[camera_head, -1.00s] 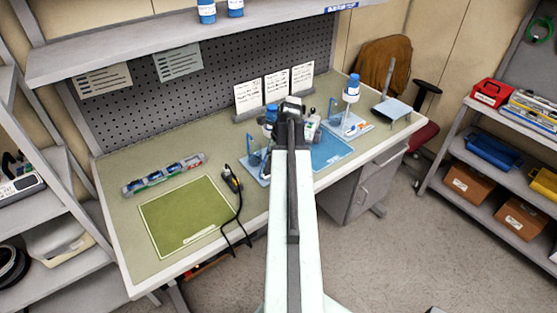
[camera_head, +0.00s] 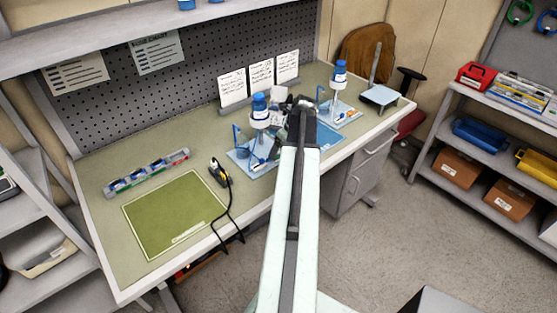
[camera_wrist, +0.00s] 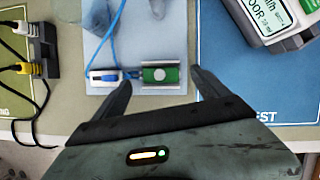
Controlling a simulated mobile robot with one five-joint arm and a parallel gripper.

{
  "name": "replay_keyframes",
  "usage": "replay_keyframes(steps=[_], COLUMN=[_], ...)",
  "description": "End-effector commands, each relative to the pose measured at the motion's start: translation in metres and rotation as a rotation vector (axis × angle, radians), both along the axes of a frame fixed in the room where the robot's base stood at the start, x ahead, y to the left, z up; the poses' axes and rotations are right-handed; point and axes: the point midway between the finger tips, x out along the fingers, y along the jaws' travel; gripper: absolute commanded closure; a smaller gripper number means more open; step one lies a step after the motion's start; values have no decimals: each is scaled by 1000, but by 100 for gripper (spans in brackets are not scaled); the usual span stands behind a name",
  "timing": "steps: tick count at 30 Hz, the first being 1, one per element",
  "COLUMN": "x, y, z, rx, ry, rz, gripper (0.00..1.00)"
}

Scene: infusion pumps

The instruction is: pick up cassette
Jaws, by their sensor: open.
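A small green block with a pale round spot (camera_wrist: 160,74), possibly the cassette, sits in a metal holder on a light blue-grey board (camera_wrist: 140,20) in the wrist view. A white and blue piece (camera_wrist: 103,75) lies just left of it, with a blue tube running up from there. I cannot tell for sure which piece is the cassette. My gripper (camera_wrist: 161,82) is open, its fingers on either side of the green block, with nothing held. Whether they are at its height is unclear. In the head view my gripper (camera_head: 302,106) is over the workbench, hiding part of it.
The workbench (camera_head: 110,230) carries a green mat (camera_head: 175,212), a rack of small parts (camera_head: 147,172) and a black-cabled plug block (camera_head: 220,172). Blue-capped bottles (camera_head: 260,108) stand on stands. A grey and white pump (camera_wrist: 270,15) is on the blue mat (camera_wrist: 235,75) at right.

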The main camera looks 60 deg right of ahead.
Motion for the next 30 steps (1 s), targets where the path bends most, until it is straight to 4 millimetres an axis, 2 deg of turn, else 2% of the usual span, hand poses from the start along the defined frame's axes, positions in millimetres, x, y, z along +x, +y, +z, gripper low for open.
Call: replay_keyframes(steps=[1,3,10,11,17,25,30], x=[4,8,9,9,9,9,8], y=[0,-1,-1,-1,-1,-2,-2], z=[-19,-26,-23,-23,-23,-22,-10], rx=[0,0,0,0,-1,0,0], ry=[0,0,0,0,0,0,0], rz=[1,0,-1,-1,-1,-2,-2], gripper=[15,15,15,18,74,76,76])
